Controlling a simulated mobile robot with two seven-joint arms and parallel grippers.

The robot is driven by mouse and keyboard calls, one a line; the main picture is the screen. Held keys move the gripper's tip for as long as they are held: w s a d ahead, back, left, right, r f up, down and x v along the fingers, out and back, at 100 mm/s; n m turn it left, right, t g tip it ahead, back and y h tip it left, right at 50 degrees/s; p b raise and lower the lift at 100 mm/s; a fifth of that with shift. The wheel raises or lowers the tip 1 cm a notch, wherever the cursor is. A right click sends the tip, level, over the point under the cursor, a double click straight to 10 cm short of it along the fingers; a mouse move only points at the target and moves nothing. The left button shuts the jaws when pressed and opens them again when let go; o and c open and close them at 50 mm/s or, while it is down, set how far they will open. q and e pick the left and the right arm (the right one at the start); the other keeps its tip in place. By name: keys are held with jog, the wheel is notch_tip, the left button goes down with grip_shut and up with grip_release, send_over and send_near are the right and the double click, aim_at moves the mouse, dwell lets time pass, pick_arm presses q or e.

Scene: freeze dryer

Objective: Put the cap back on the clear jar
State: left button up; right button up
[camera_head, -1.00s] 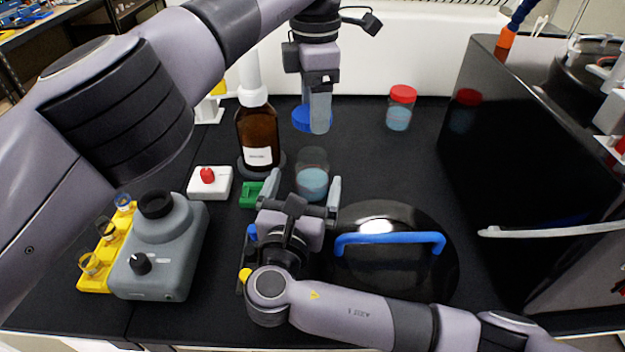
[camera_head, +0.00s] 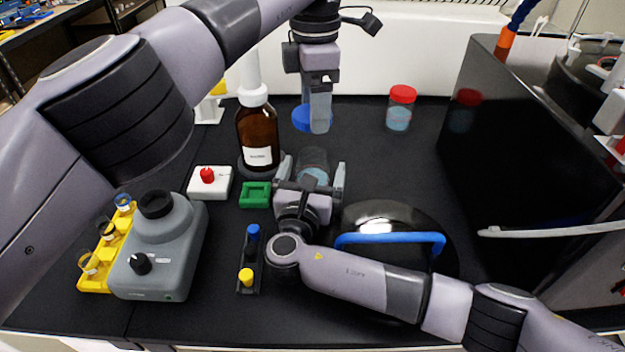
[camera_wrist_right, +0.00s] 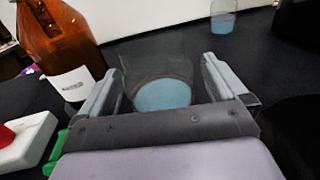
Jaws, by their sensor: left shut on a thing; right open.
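The clear jar (camera_head: 314,160) stands upright on the bench with no cap on it and light blue contents; it also shows in the right wrist view (camera_wrist_right: 160,93). My right gripper (camera_head: 313,172) is open, with its fingers on either side of the jar. In the right wrist view the right gripper (camera_wrist_right: 160,85) shows gaps between its fingers and the jar wall. The blue cap (camera_head: 308,118) is in my left gripper (camera_head: 320,122), which is shut on it beyond the jar. The left fingers partly hide the cap. My right gripper hides the jar's lower part in the head view.
A brown bottle (camera_head: 258,135) stands close left of the jar. A red-capped jar (camera_head: 400,108) is at the back right. A black round lid with a blue handle (camera_head: 390,238) lies right of my right gripper. A green holder (camera_head: 255,195) sits at left.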

jog(key=c, duration=1.5)
pick_arm(q)
send_over(315, 155)
jog(key=shift+f, duration=2.5)
jog(key=shift+f, duration=0.1)
jog(key=shift+f, duration=0.8)
jog(key=shift+f, duration=0.6)
